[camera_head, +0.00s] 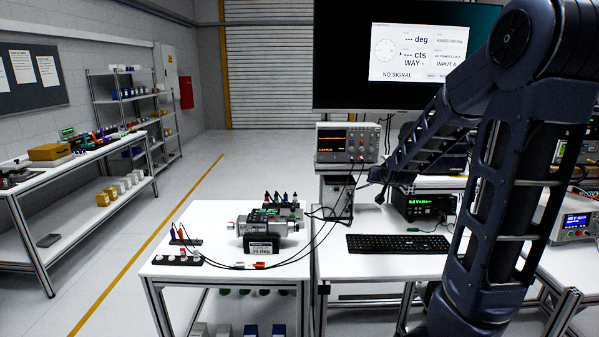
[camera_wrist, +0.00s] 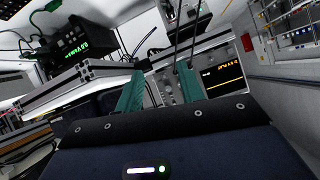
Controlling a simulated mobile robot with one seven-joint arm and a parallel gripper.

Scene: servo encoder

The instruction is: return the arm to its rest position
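My arm (camera_head: 500,190) rises at the right of the head view and bends over to the left, its forearm reaching down toward the bench. My gripper (camera_head: 380,192) is at the forearm's end, in front of the bench equipment and small in this view. In the wrist view my gripper (camera_wrist: 160,85) shows two teal fingers standing apart, with nothing held between them. The view is tilted, and the oscilloscope shows behind the fingers.
The oscilloscope (camera_head: 347,142) stands beside the gripper, with a green-display instrument (camera_head: 422,203) to its right. A keyboard (camera_head: 398,244) lies on the bench. A servo motor unit (camera_head: 268,229) with cables is on the left table (camera_head: 215,212). A large screen (camera_head: 418,55) reads NO SIGNAL.

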